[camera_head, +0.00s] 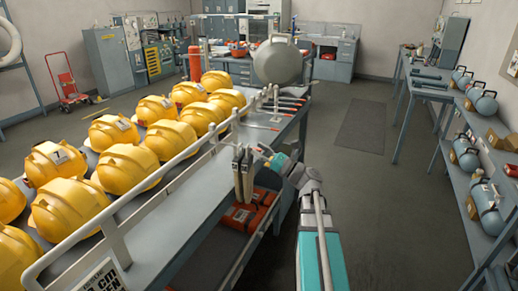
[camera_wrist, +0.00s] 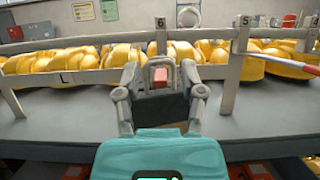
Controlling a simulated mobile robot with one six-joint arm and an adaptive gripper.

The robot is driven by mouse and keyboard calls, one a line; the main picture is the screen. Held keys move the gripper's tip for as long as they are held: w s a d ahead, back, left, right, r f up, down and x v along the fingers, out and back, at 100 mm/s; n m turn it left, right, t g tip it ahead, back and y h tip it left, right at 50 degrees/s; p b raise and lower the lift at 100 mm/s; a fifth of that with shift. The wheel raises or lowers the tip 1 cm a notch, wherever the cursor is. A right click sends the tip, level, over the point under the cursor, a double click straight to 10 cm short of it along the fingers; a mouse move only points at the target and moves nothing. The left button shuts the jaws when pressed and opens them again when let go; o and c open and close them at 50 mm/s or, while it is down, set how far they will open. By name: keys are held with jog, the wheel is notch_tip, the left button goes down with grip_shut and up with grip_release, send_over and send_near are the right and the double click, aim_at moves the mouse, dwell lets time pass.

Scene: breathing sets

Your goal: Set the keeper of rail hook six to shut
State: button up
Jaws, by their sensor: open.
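My gripper (camera_wrist: 160,72) is open in the wrist view, its two fingers standing left and right of a small red piece (camera_wrist: 160,77), which appears to be the keeper. A tag marked 6 (camera_wrist: 160,22) is on the rail post straight above it. A dark block sits just below the red piece, between the fingers. Whether the fingers touch the red piece, and whether the keeper is open or shut, I cannot tell. In the head view my gripper (camera_head: 272,158) is beside the rail, right of hanging wooden-coloured pieces (camera_head: 242,170); hook six is not clear there.
A pale rail (camera_head: 176,165) runs along the bench edge, with yellow helmets (camera_head: 126,168) behind it. A post tagged 5 (camera_wrist: 243,20) stands right of the gripper. Orange cases (camera_head: 247,212) lie on the lower shelf. The floor to the right (camera_head: 375,190) is clear.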

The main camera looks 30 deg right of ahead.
dwell(0.3)
jog(key=shift+a, duration=0.15)
grip_shut()
